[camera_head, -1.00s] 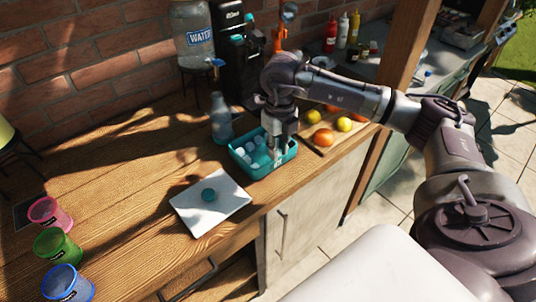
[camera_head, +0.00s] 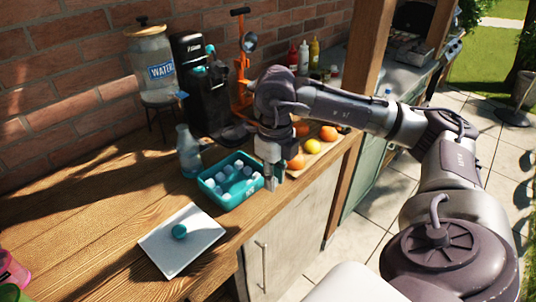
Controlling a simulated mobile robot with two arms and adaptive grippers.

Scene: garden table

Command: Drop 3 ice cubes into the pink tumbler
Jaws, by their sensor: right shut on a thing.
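The pink tumbler (camera_head: 12,272) is at the lower left edge of the head view, cut off by the frame. A teal bin (camera_head: 240,200) holds several pale ice cubes (camera_head: 228,172) on the wooden counter. My right gripper (camera_head: 270,178) points down at the bin's right end, over its rim in the picture. It is shut on what seems to be an ice cube, which the fingers mostly hide. My left gripper is out of view.
A bottle (camera_head: 188,152) stands behind the bin; fruit (camera_head: 313,146) lies on a board to the right. A green cup (camera_head: 10,293) shows at the lower left. The counter's left part is clear.

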